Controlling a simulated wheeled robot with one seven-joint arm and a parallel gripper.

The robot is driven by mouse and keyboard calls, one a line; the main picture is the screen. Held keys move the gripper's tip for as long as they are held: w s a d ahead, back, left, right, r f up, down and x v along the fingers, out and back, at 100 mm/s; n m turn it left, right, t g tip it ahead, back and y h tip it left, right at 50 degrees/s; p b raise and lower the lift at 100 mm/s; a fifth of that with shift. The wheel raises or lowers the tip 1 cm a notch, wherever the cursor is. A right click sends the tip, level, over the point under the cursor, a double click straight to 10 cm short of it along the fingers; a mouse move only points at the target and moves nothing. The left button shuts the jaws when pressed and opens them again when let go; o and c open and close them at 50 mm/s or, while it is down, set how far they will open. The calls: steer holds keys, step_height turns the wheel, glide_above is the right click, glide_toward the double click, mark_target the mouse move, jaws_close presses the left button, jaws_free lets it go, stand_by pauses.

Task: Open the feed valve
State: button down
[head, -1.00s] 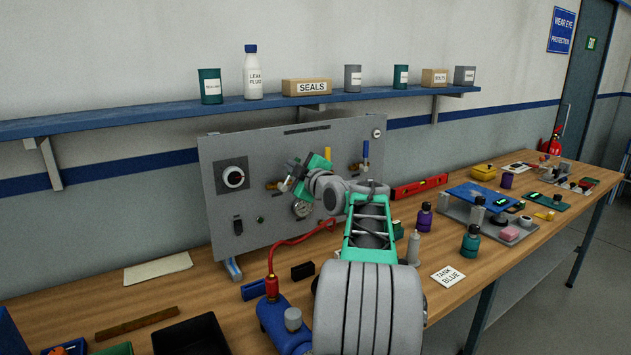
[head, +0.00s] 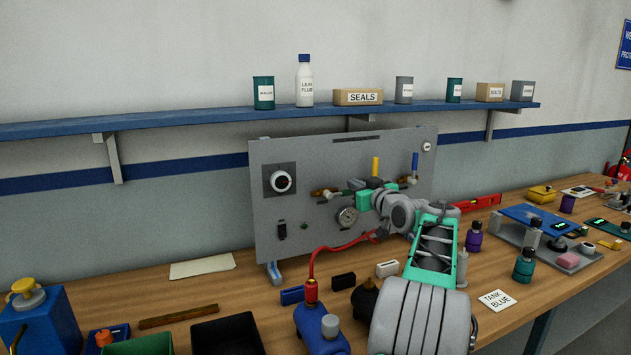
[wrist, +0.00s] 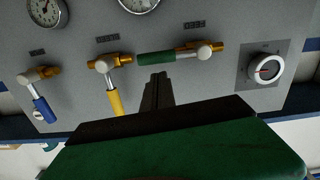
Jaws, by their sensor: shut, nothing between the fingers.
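In the wrist view, which is upside down relative to the head view, the green-handled valve (wrist: 157,57) lies level. The yellow-handled valve (wrist: 115,101) and blue-handled valve (wrist: 44,108) stand across their pipes; the yellow handle (head: 375,166) and blue handle (head: 414,164) point up in the head view. My gripper (wrist: 158,82) is shut and empty, its dark fingertips close beside the green handle's free end. I cannot tell whether they touch.
The panel also bears a round dial (head: 281,181), a switch (head: 282,231) and a gauge (head: 347,216). A red hose (head: 318,262) runs from the blue tank (head: 318,328) in front. A shelf (head: 215,118) hangs above.

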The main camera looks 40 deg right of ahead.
steer(key=shift+d+f+b, duration=0.15)
steer(key=shift+f+b, duration=0.15)
steer(key=shift+f, duration=0.25)
steer(key=shift+r, duration=0.1)
steer(key=s+a+r, duration=0.1)
steer(key=s+r, duration=0.1)
steer(key=s, duration=0.3)
steer(key=s+a+r+b, duration=0.1)
steer(key=s+a+r, duration=0.1)
steer(key=s, duration=0.3)
steer(key=shift+s+r, duration=0.15)
steer(key=shift+r, duration=0.1)
steer(key=shift+a, duration=0.1)
